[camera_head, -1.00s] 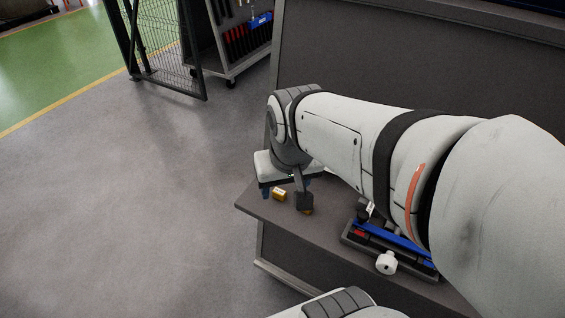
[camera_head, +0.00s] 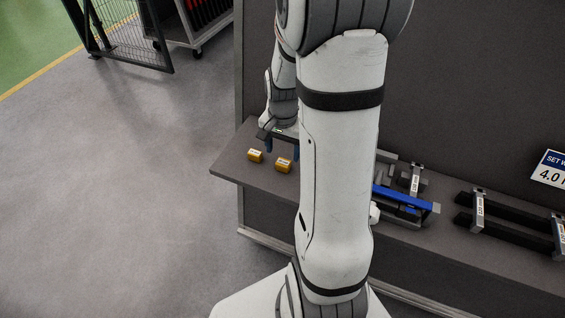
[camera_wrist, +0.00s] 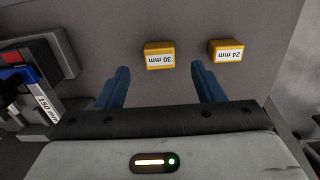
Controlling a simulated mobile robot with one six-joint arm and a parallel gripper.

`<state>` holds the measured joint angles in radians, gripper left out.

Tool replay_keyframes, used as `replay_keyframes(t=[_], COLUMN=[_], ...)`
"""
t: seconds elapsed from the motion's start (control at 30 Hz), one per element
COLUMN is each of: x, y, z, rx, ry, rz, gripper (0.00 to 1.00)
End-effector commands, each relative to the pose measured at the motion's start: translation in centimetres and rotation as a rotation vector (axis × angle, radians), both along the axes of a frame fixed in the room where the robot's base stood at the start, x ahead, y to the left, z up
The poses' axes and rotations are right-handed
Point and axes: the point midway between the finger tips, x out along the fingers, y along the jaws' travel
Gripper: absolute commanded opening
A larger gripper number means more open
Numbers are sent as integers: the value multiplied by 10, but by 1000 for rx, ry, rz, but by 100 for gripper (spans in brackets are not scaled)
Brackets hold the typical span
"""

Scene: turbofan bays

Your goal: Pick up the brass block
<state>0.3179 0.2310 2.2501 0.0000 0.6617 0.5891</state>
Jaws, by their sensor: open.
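Two brass blocks lie on the grey bench. In the wrist view one is labelled 30 mm (camera_wrist: 160,55) and the other, to its right, 24 mm (camera_wrist: 226,52). In the head view the 30 mm block (camera_head: 284,166) is on the right and the 24 mm block (camera_head: 255,156) is nearer the bench's left end. My gripper (camera_head: 282,149) is open and empty, its blue fingers close behind the blocks. In the wrist view the 30 mm block lies beyond my gripper (camera_wrist: 160,70), in line with the gap between the fingertips. The 24 mm block lies outside that gap, to the right.
Dark labelled bars (camera_head: 505,213) lie farther right. A dark panel (camera_head: 470,90) rises behind the bench (camera_head: 235,167). The floor at left is clear.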

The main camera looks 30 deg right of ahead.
Motion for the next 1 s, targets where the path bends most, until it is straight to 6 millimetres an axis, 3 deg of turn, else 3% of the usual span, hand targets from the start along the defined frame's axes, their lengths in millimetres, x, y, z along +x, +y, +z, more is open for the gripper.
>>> replay_keyframes(t=[0.3, 0.6, 1.0], x=[0, 1, 1], y=[-2, -2, -3], z=[-41, -46, -46], rx=[1, -1, 0], ry=[2, -1, -1], rz=[1, 0, 0], gripper=[62, 62, 30])
